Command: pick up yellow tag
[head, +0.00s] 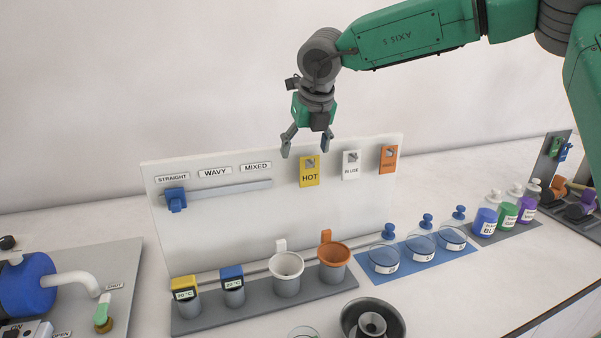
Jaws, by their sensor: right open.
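The yellow tag (310,176) reads "HOT" and hangs on the upper middle of the white board (235,225). A white tag (351,170) reading "IN USE" and an orange tag (389,160) hang to its right. My right gripper (306,150) is open and empty, pointing down, at the board's top edge just above the yellow tag in the picture. Its fingers look apart from the tag, though the depth between them is hard to tell. My left gripper is not in view.
A blue slider (175,199) sits on a rail at the board's left. Dishes stand on a blue mat (455,252). A blue pump (27,284) is at the left.

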